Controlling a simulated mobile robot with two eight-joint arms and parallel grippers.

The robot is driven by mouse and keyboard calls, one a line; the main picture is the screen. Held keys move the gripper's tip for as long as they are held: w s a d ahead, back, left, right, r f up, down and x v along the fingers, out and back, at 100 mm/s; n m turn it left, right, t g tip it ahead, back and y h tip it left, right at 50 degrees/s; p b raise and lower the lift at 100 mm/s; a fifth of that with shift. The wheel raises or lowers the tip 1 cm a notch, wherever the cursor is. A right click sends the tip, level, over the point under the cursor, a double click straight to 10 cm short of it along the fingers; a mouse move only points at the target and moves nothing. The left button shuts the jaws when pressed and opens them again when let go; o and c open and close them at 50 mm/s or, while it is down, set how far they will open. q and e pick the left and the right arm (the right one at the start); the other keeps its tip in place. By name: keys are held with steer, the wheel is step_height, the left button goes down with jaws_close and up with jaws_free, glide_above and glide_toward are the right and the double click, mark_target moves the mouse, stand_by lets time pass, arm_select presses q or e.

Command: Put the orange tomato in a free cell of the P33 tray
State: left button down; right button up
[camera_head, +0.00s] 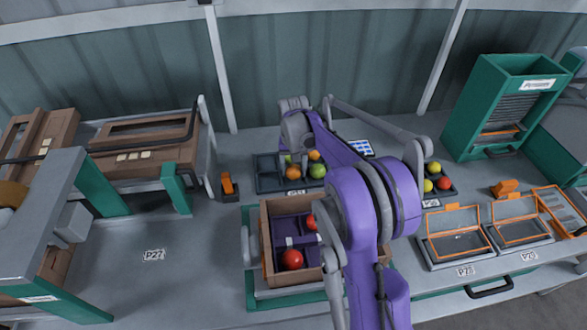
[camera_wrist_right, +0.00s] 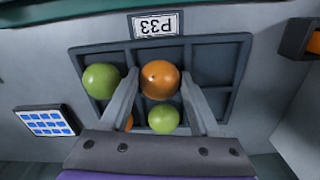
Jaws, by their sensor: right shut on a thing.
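The dark P33 tray (camera_head: 264,186) stands at the back middle of the bench, and its rim also shows in the right wrist view (camera_wrist_right: 241,45). My right gripper (camera_wrist_right: 158,76) is shut on the orange tomato (camera_wrist_right: 160,77), held at the tray's middle cell on the label side. I cannot tell whether it touches the tray floor. The tomato also shows in the head view (camera_head: 292,175). A green tomato (camera_wrist_right: 101,80) is beside it, another (camera_wrist_right: 163,119) behind. A second orange tomato (camera_wrist_right: 129,123) is mostly hidden by a finger. The cells at right in the wrist view look empty. My left gripper is out of view.
A wooden crate (camera_head: 265,235) with red tomatoes (camera_head: 291,259) stands in front of the tray. A blue-and-white pad (camera_head: 359,148) lies near the tray. An orange-and-black object (camera_head: 228,184) stands left. The bench around P27 is clear.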

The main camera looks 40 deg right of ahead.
steer(key=shift+f+b, duration=0.3)
steer(key=shift+f, duration=0.25)
steer(key=o, duration=1)
steer(key=shift+c, duration=0.2)
steer(key=c, duration=0.3)
steer(key=shift+r, duration=0.15)
steer(key=shift+r+p, duration=1.85)
steer(key=shift+r, duration=1.55)
